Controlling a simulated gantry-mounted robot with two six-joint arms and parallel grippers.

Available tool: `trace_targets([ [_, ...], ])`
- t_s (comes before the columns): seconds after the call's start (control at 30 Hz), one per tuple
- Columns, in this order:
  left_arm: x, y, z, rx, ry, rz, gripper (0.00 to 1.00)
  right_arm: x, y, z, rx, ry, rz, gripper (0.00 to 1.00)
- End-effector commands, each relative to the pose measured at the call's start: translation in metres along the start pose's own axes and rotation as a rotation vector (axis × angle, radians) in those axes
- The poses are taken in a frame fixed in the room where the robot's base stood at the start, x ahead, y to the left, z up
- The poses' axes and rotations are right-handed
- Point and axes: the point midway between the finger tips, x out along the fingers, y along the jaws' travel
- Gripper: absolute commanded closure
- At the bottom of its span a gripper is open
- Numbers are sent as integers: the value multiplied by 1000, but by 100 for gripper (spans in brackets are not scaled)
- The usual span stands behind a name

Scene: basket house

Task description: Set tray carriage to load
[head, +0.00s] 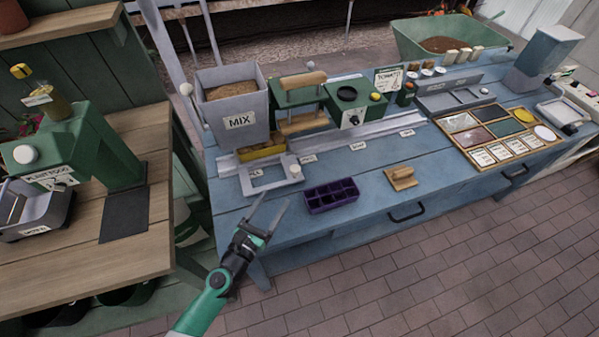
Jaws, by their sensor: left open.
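The tray carriage (258,189) is a light grey open frame with a white knob (295,171). It sits at the left end of the grey rail (375,132) on the blue bench, in front of the MIX hopper (232,108). No tray lies in its frame. A dark purple cell tray (332,195) lies on the bench to its right. My left gripper (271,204) is open and empty, in front of and below the carriage in the picture, with its fingers pointing toward it. I see no contact between them. My right gripper is not in view.
Small labels (308,159) run along the rail, too small to read. A green press (350,108) stands over the rail. A wooden-handled block (402,178) and a seed box (500,135) are further right. The bench's front edge between gripper and tray is clear.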

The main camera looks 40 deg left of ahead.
Motion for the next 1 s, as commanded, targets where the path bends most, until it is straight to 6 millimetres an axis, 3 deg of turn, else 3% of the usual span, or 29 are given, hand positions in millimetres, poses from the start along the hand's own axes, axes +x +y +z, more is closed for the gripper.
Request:
trace_targets([
  [0.17,20,0,2,1,-4,-1,30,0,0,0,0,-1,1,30],
  [0.4,73,0,0,1,-5,0,30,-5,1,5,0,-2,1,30],
  [0.6,107,0,0,1,-4,-1,30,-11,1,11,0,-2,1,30],
  [0.97,116,-1,1,1,-2,-2,30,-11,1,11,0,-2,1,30],
  [1.0,116,-1,1,1,-2,-2,35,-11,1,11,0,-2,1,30],
])
